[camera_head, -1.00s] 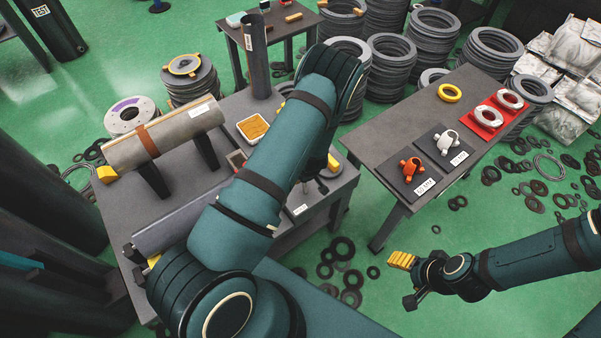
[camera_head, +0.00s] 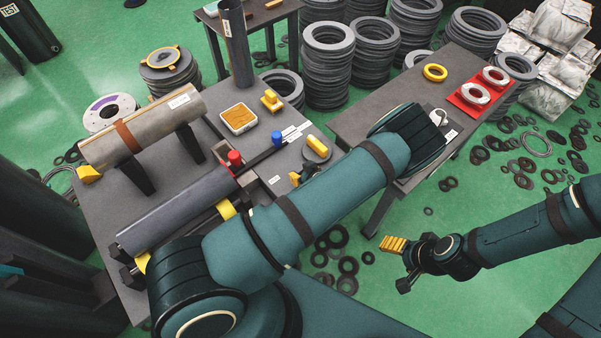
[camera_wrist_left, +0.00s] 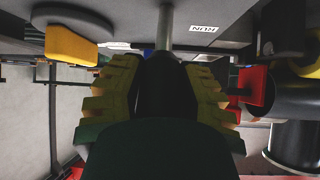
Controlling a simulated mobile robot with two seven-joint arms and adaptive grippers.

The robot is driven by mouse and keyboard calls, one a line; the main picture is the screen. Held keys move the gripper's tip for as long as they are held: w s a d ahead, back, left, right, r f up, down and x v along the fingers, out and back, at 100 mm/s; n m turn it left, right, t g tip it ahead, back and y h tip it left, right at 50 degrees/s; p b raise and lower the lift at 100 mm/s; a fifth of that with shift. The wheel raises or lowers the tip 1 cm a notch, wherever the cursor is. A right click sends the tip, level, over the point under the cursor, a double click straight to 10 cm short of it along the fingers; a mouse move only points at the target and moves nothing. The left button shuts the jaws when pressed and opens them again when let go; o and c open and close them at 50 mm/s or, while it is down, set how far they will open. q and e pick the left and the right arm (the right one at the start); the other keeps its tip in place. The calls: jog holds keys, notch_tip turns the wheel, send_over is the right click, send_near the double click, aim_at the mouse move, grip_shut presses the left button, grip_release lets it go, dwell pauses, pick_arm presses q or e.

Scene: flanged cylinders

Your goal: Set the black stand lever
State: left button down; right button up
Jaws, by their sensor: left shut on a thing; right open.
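In the left wrist view, my left gripper (camera_wrist_left: 160,75) is shut, its yellow ribbed pads on either side of a black lever (camera_wrist_left: 164,85). A grey rod rises behind the lever. In the head view my left gripper (camera_head: 297,178) shows only in part at the table's right edge, by a white label. My left arm hides the rest, and the lever is hard to make out there. My right gripper (camera_head: 397,262) is open and empty over the green floor at the right.
A RUN label (camera_wrist_left: 203,28) shows upside down near the lever. A yellow block (camera_head: 317,146) on a round base and a red knob (camera_head: 235,158) flank the gripper. A dark grey tube (camera_head: 175,208) and a strapped tube (camera_head: 140,127) lie on the table. Ring stacks stand behind.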

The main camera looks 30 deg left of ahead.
pick_arm(q)
jog(key=shift+d+f, duration=0.1)
jog(key=shift+f, duration=0.05)
jog(key=c, duration=0.6)
grip_release()
jog(key=v, duration=1.2)
jog(key=shift+s+f, duration=0.1)
jog(key=shift+s, duration=0.05)
